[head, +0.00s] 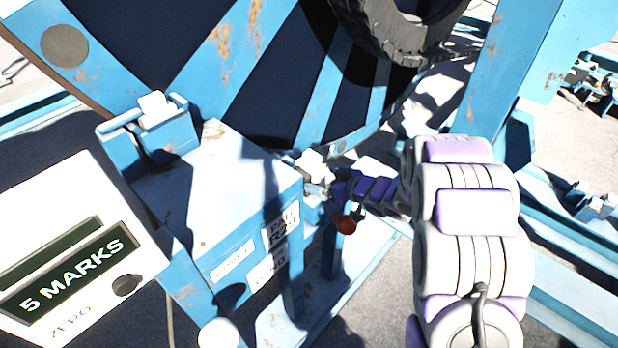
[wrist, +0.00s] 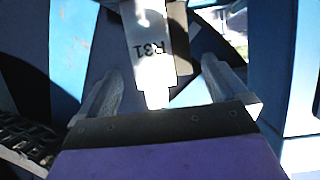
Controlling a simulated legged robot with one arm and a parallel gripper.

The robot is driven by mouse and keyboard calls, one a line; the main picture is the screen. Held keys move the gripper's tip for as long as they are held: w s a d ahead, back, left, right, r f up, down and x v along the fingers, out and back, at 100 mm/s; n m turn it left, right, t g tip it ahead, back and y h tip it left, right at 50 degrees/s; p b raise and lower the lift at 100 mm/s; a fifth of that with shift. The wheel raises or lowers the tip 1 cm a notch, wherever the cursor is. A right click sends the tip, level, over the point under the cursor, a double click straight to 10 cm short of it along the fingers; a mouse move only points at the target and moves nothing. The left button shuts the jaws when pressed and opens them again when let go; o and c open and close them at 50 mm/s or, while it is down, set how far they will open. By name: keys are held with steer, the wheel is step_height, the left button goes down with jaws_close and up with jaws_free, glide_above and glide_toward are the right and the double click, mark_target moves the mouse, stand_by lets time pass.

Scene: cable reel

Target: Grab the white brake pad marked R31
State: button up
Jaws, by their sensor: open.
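The white brake pad marked R31 (wrist: 150,45) shows in the upper middle of the wrist view, its lettering upside down. My gripper (wrist: 160,72) is open, with one grey finger to the left of the pad and one to the right. Gaps show between the fingers and the pad, so it is not clamped. In the head view my gripper (head: 318,176) is at the right end of the blue bracket, beside a whitish part; the pad's marking cannot be read there.
A blue bracket (head: 225,185) carries labels, one starting "PAD". Another white block (head: 155,108) sits in a blue holder at left. The large blue reel (head: 235,50) and a black tyre (head: 395,35) are behind. A "5 MARKS" panel (head: 75,270) stands at lower left.

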mark_target(319, 178)
steer(key=shift+x, duration=1.1)
steer(key=shift+w+a+f+b, duration=0.25)
steer(key=shift+a+f+b, duration=0.05)
steer(key=shift+a+b, duration=0.1)
steer(key=b+x, duration=0.1)
steer(key=x, duration=0.3)
steer(key=shift+a, duration=0.1)
steer(key=c, duration=1.6)
steer(key=shift+c, duration=0.4)
steer(key=shift+r, duration=0.1)
